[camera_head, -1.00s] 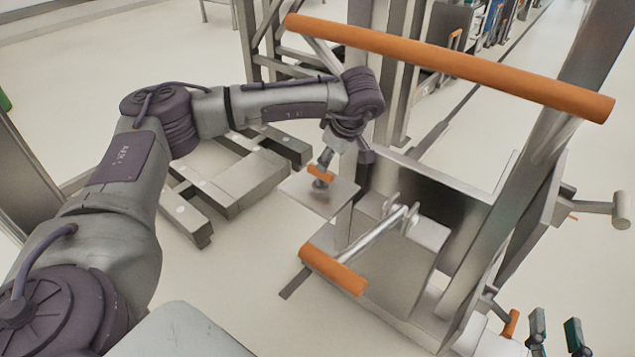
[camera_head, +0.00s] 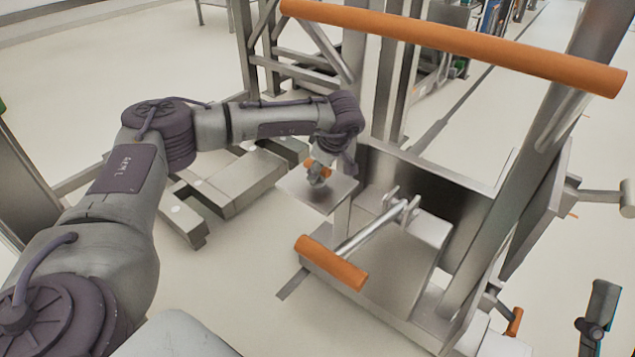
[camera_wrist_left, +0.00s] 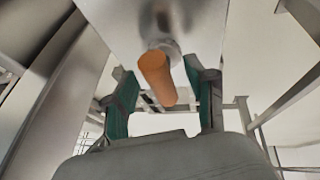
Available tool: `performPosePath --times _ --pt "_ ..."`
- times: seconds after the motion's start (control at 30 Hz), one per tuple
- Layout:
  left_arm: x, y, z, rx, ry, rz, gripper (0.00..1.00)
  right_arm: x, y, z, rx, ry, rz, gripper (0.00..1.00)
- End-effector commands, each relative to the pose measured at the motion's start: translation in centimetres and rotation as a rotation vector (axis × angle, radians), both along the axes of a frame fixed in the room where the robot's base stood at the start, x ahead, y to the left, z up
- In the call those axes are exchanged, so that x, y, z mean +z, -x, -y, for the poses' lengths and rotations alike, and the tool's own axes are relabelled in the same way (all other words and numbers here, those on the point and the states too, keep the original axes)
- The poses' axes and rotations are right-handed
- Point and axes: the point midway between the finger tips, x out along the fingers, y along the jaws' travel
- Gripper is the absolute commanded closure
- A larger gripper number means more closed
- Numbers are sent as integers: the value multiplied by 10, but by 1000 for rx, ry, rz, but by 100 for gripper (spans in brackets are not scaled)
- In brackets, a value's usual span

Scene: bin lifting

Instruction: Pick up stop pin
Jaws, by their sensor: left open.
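The stop pin (camera_head: 317,169) has an orange grip and stands at a flat metal plate (camera_head: 300,193) on the lift's left side. In the left wrist view, the pin's orange grip (camera_wrist_left: 156,76) points toward the camera from the metal plate (camera_wrist_left: 205,22). My left gripper (camera_wrist_left: 157,68) is open, with its green-padded fingers on either side of the grip; I see gaps on both sides. In the head view, my left wrist hides most of that gripper. Part of my right gripper (camera_head: 598,316) shows at the bottom right, away from the pin; its jaw opening is unclear.
The lift has a long orange top bar (camera_head: 450,42) and a lower lever with an orange handle (camera_head: 331,262) right of the plate. A steel post rises behind my left wrist. A low metal frame (camera_head: 235,185) lies on the floor at left. Open floor is in front.

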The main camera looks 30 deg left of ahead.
Motion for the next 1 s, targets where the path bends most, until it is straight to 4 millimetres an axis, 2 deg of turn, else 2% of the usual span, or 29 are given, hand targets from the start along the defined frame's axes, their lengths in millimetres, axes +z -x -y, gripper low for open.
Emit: performPosePath --times 0.27,0.6,1.0 --pt "-1 -1 -1 0 0 0 44 2 2 0 1 -6 17 60" --pt "-1 -1 0 0 0 1 100 2 2 0 1 -5 15 60" --pt "2 -1 -1 0 0 2 100 2 1 0 0 -3 11 60"
